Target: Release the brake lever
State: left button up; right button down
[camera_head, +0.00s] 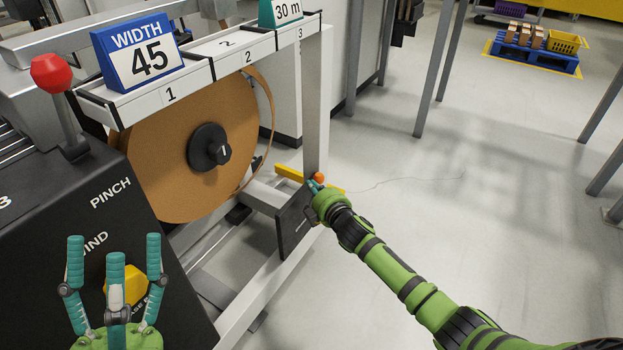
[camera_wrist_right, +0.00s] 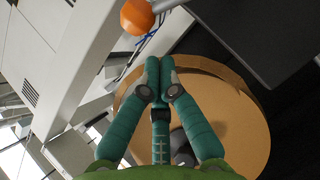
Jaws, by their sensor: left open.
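The brake lever seems to be the yellow bar (camera_head: 289,174) with an orange ball knob (camera_head: 319,177) at the frame's right post. The knob also shows at the top of the right wrist view (camera_wrist_right: 137,16). My right gripper (camera_head: 316,187) is right beside the knob in the head view. In the wrist view its teal fingers (camera_wrist_right: 158,72) meet at the tips, with nothing seen between them, and the knob lies beyond them. Whether they touch it, I cannot tell. My left gripper (camera_head: 115,245) is open and empty, fingers up, in front of the black control panel.
A brown banding roll (camera_head: 170,160) hangs on a black hub (camera_head: 208,147) left of the lever. A dark plate (camera_head: 294,222) is just below my right gripper. A red-knobbed lever (camera_head: 52,74) stands at the left.

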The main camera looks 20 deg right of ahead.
jog(key=shift+w+d, duration=0.5)
jog(key=shift+d, duration=0.1)
pick_arm(q)
jog(key=shift+w+d+f+n+g+y+p, duration=0.15)
jog(key=shift+w+d+f+n+g+y, duration=0.1)
jog(key=shift+w+f+g+y, duration=0.55)
jog(key=shift+w+d+f+n+g+y+p, duration=0.2)
jog(key=shift+w+f+y, duration=0.3)
jog(key=shift+w, duration=0.55)
pick_arm(e)
jog(key=shift+w+d+f, duration=0.1)
jog(key=shift+w+d, duration=0.15)
jog(key=shift+d, duration=0.05)
pick_arm(q)
jog(key=shift+a+f, duration=0.1)
jog(key=shift+a, duration=0.05)
pick_arm(e)
jog(key=shift+s, duration=0.1)
jog(key=v, duration=1.1)
jog(key=shift+s, duration=0.4)
jog(key=shift+d, duration=0.1)
